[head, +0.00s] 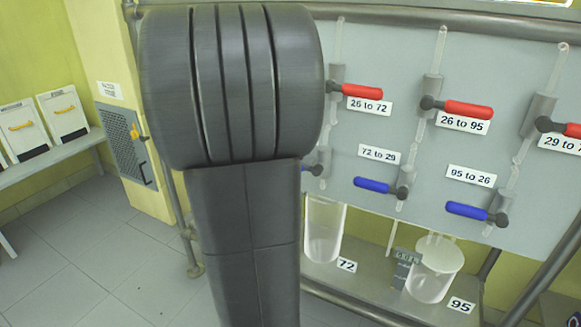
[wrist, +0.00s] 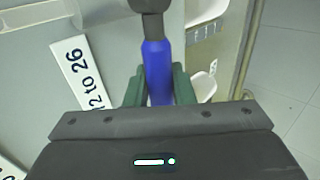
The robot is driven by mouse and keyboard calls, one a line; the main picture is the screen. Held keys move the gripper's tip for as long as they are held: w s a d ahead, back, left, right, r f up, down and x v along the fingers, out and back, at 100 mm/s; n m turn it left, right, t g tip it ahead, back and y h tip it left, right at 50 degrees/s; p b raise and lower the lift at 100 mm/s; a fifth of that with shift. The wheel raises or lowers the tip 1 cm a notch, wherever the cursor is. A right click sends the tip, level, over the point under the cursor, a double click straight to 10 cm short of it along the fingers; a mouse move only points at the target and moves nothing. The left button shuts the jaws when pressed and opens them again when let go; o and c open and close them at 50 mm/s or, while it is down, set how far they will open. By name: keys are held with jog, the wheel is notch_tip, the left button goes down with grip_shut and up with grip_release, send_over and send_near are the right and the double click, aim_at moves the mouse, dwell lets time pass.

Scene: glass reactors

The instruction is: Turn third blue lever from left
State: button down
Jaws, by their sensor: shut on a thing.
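In the wrist view a blue lever (wrist: 156,58) with a dark pivot runs between the green fingers of my gripper (wrist: 158,85). The fingers are shut on its handle. A white label beside it is partly cut off and reads "2 to 26". In the head view my own arm hides my gripper and the left part of the panel. Two blue levers show fully, one (head: 372,185) under the label "72 to 29" and one (head: 468,211) at the right. My gripper is at neither full one.
Red levers (head: 362,91) line the upper row of the grey panel (head: 400,130). Clear vessels stand on the shelf below, one by the label 72 (head: 324,232) and one by 95 (head: 434,270). White boxes (head: 62,112) sit on a bench at the left. Floor there is clear.

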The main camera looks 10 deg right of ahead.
dwell(0.4)
jog(key=c, duration=1.3)
grip_release()
jog(key=shift+o, duration=0.2)
jog(key=p+v, duration=0.3)
jog(key=v, duration=1)
jog(key=shift+s+r, duration=0.3)
jog(key=b+x, duration=0.3)
jog(key=x, duration=1)
jog(key=shift+w+f, duration=0.3)
